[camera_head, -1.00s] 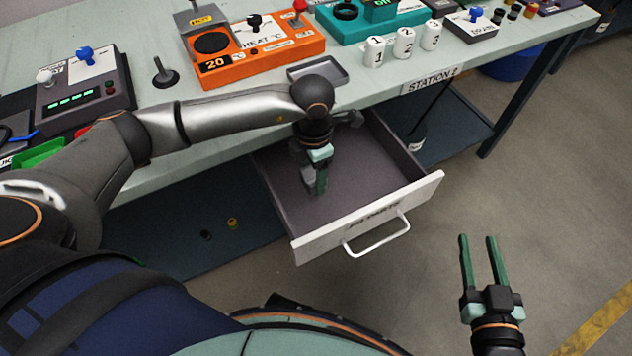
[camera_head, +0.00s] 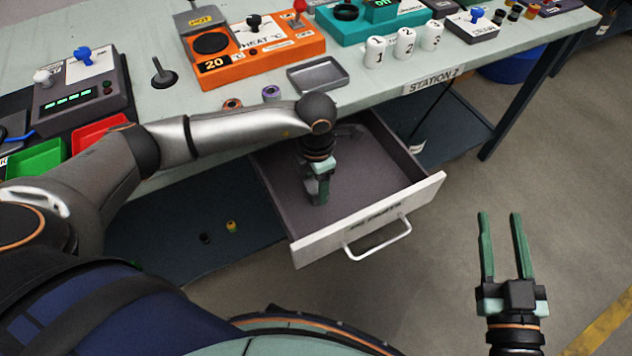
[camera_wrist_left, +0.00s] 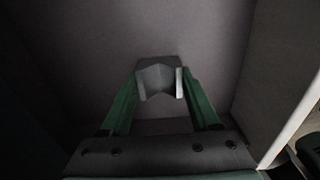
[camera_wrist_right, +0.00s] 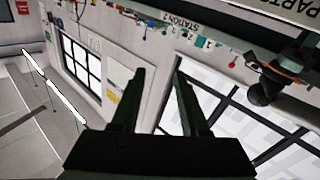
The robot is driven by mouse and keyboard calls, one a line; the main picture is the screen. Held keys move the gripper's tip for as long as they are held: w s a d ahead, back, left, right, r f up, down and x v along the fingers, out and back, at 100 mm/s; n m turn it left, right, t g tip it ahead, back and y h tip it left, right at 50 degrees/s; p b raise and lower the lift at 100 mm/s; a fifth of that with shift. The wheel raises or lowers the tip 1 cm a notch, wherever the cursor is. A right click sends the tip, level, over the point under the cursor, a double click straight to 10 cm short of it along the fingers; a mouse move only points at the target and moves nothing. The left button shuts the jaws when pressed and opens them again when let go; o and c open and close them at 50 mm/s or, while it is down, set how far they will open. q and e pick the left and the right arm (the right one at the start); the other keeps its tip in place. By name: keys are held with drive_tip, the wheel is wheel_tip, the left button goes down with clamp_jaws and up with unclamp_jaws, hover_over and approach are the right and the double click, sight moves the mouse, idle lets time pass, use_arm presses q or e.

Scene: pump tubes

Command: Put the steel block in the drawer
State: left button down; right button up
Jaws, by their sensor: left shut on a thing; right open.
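The drawer (camera_head: 375,178) is pulled open under the table's front edge, with a white front and handle. My left gripper (camera_head: 318,197) reaches down inside it, toward its left part. In the left wrist view the steel block (camera_wrist_left: 158,78), grey with a V-shaped notch, sits between the green fingertips, and the gripper is shut on it. The drawer floor (camera_wrist_left: 90,40) lies behind it; whether the block touches it I cannot tell. In the head view the gripper mostly hides the block. My right gripper (camera_head: 502,250) is open and empty, right of the drawer, over the floor.
The drawer's front panel (camera_head: 370,220) stands close to my left gripper, and its wall shows in the left wrist view. Above, the table holds an empty grey tray (camera_head: 318,74), an orange heater (camera_head: 255,50) and white numbered cylinders (camera_head: 405,42). The drawer's right part is clear.

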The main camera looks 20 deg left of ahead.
sight(316, 188)
drive_tip(key=shift+r, duration=0.1)
use_arm(q)
drive_tip(key=shift+c, duration=2.4)
unclamp_jaws()
drive_tip(key=o, duration=0.4)
drive_tip(key=shift+c, duration=0.2)
use_arm(e)
drive_tip(key=shift+r, duration=0.35)
use_arm(q)
drive_tip(key=shift+r, duration=0.1)
use_arm(e)
drive_tip(key=shift+f, duration=0.1)
use_arm(q)
wheel_tip(316, 188, up, 4)
drive_tip(key=shift+p, duration=0.65)
wheel_tip(316, 188, up, 8)
drive_tip(key=p, duration=0.1)
use_arm(e)
drive_tip(key=s+f+m+g+h, duration=0.1)
drive_tip(key=s+f+g, duration=0.1)
drive_tip(key=f, duration=0.5)
drive_tip(key=s+f+m+g, duration=0.1)
drive_tip(key=f+g, duration=0.3)
drive_tip(key=f, duration=0.4)
drive_tip(key=shift+s+h, duration=0.4)
drive_tip(key=shift+s, duration=0.4)
drive_tip(key=shift+d, duration=0.1)
